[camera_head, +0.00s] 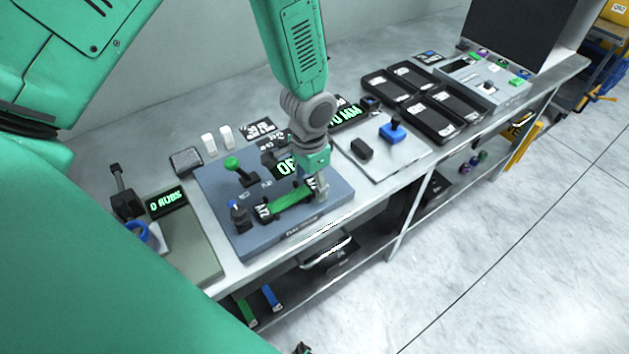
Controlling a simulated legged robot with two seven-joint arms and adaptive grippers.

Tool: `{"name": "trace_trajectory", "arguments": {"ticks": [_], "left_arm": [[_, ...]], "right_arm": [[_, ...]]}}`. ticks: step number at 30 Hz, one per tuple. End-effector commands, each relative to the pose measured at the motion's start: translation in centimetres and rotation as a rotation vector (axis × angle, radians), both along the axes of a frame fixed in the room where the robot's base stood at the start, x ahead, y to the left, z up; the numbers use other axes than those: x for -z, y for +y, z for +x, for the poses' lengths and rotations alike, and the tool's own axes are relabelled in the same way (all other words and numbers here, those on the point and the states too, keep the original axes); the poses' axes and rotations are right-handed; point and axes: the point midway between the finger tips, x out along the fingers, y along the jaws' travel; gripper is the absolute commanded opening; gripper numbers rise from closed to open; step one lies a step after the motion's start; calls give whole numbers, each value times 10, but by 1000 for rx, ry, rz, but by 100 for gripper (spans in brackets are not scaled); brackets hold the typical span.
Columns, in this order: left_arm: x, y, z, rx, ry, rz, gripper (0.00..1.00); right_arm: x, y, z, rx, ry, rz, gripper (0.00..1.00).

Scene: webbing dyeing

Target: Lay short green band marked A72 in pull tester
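The short green band (287,201) stretches over the blue-grey pull tester (225,183), with dark marked tags at its ends; the left tag seems to read A72. Its left end is beside the tester's left post with a blue top (238,214). My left gripper (321,196) points down at the band's right end, and its fingers look closed together on that end. The gripper hides the tester's right side and part of its green-lit display (286,168). I cannot tell whether the band touches the tester's surface. My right gripper is not in view.
A green-knobbed lever (233,163) stands behind the band. A rub counter (167,203) is at the left, and a pale plate with a blue-handled block (393,131) at the right. Black trays (432,120) lie farther right. Green and blue bands (271,296) are on the lower shelf.

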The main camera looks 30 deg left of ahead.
Motion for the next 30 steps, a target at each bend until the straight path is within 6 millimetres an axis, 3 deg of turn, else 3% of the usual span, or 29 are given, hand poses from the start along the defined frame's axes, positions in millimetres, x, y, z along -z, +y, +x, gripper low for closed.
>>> {"name": "trace_trajectory", "arguments": {"ticks": [7,15,21,30], "left_arm": [[-19,-4,2,0,-3,3,60],[-78,-7,0,1,-5,4,60],[-109,-4,1,1,-3,2,60],[-122,-3,0,1,1,0,60]], "right_arm": [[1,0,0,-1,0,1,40],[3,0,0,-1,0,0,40],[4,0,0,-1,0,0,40],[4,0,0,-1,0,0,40]]}}
